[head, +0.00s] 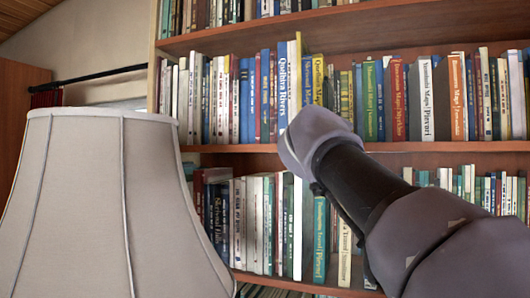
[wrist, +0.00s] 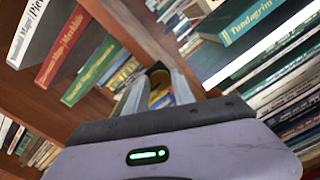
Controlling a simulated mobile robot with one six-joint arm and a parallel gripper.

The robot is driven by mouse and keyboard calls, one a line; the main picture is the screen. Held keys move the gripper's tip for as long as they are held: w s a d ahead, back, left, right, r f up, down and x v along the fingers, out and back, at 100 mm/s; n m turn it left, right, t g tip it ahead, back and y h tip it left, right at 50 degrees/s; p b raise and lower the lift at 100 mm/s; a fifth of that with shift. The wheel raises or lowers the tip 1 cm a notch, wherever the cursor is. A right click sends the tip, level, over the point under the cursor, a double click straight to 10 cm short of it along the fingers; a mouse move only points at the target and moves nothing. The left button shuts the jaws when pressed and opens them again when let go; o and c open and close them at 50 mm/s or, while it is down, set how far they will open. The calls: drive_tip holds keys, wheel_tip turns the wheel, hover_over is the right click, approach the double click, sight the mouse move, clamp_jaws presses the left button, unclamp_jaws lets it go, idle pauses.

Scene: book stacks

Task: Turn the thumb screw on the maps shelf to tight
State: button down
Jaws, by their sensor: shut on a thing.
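In the head view, the maps shelf (head: 450,146) is a brown board carrying books with "Maps" on their spines. My arm's end covers part of its front edge, and my gripper's fingers are hidden there. In the wrist view, the shelf's brown board (wrist: 150,32) runs down toward my gripper (wrist: 155,84). Its two grey fingers are closed about a small, dark, rounded thing (wrist: 158,67) at the shelf edge, which appears to be the thumb screw. Most of it is hidden, and I cannot read any tight or loose mark.
A large grey lampshade (head: 105,200) stands at the front left. Maps books (head: 427,98) stand close right of my arm; a lower row (head: 245,225) stands beneath. In the wrist view, a teal book (wrist: 257,20) is near the right finger.

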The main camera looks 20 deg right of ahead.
idle(0.4)
drive_tip(key=c, duration=1.1)
unclamp_jaws()
drive_tip(key=shift+s, duration=0.1)
